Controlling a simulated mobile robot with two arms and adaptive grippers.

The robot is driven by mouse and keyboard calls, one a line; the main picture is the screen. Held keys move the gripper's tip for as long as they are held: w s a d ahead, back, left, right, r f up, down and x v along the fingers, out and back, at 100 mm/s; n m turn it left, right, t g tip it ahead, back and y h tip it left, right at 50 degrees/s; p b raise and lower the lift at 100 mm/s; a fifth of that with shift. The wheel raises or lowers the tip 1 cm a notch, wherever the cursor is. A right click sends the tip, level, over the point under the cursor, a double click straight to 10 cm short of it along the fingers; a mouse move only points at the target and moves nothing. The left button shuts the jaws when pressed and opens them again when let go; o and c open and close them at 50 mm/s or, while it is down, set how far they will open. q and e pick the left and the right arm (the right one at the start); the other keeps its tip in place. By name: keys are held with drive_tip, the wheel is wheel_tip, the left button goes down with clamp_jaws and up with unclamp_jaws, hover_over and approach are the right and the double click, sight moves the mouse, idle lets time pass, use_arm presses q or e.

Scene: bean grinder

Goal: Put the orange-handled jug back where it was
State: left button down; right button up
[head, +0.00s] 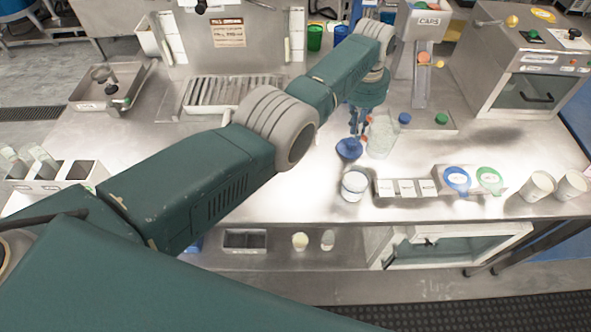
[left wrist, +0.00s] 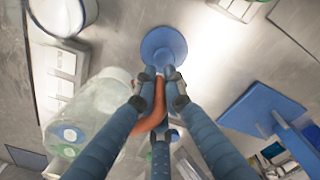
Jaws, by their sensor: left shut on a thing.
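The clear jug (head: 382,137) is near the middle of the metal counter, just right of my left gripper (head: 360,132). In the left wrist view, the jug (left wrist: 105,98) is left of the fingers and its orange handle (left wrist: 153,116) is between them. My left gripper (left wrist: 160,88) is shut on that handle. I cannot tell whether the jug's base touches the counter. My right gripper is out of view.
A clear cup (head: 354,185) and a labelled metal holder (head: 407,188) are in front. Paper cups (head: 538,186) stand at right. The metal dispenser (head: 421,60) is behind. Open counter lies right of the jug.

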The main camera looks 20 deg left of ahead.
use_arm(q)
drive_tip(key=w+a+r+m+p, duration=0.1)
drive_tip(key=a+r+p, duration=0.1)
drive_tip(key=a+r, duration=0.45)
drive_tip(key=w+a+r+m+p, duration=0.1)
drive_tip(key=a+r, duration=0.3)
drive_tip(key=a, duration=0.6)
drive_tip(key=s+a+r+m+p, duration=0.2)
drive_tip(key=s+a+m, duration=0.2)
drive_tip(key=s, duration=0.4)
drive_tip(key=s+a+r+m+p, duration=0.25)
drive_tip(key=s+a, duration=0.25)
drive_tip(key=s, duration=0.3)
drive_tip(key=shift+m, duration=0.25)
wheel_tip(320, 180, down, 20)
drive_tip(key=shift+d+r+p, duration=0.1)
drive_tip(key=shift+d+p, duration=0.05)
drive_tip(key=shift+p, duration=0.85)
drive_tip(key=shift+f, duration=0.45)
drive_tip(key=shift+f, duration=0.2)
drive_tip(key=c, duration=1.8)
unclamp_jaws()
drive_tip(key=shift+c, duration=0.2)
